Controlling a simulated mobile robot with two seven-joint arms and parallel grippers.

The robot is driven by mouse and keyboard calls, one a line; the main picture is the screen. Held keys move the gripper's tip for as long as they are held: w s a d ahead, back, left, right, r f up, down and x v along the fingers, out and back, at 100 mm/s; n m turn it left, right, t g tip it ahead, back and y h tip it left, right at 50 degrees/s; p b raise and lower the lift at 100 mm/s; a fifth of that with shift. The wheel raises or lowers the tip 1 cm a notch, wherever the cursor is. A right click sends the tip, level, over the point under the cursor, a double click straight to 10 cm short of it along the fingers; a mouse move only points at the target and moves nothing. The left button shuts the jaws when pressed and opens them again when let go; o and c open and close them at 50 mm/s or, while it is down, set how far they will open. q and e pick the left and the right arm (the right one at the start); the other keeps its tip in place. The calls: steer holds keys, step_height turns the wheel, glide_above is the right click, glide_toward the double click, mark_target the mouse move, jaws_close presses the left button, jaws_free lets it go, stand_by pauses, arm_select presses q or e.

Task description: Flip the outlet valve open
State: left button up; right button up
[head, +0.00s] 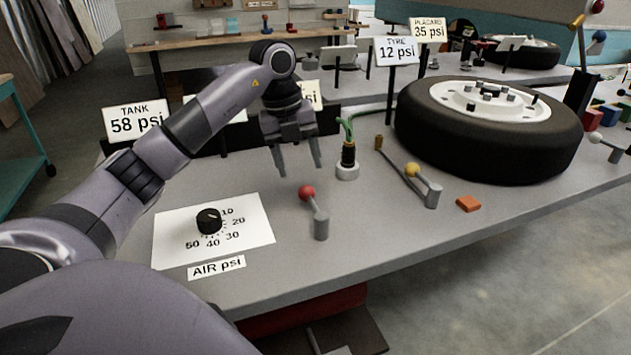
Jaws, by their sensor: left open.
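My left gripper (297,170) hangs open and empty, fingers pointing down, above the grey bench. A lever with a red ball knob (307,192) stands on a short grey post (321,226), just below and right of my fingertips in the picture; the gripper looks apart from it. A second lever with a yellow ball knob (412,170) stands further right on its own grey post (432,195). No label shows which one is the outlet valve. A black air dial (209,220) sits on a white scale card. My right gripper is not in view.
A TANK 58 psi sign (137,121) stands behind my left arm. Bare bench lies in front of the levers.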

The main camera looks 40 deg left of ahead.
mark_target(305, 186)
arm_select(q)
steer(key=f, duration=0.4)
steer(key=d+f, duration=0.1)
steer(key=f, duration=0.1)
steer(key=shift+w+f+b, duration=0.25)
steer(key=shift+w+b, duration=0.05)
jaws_close()
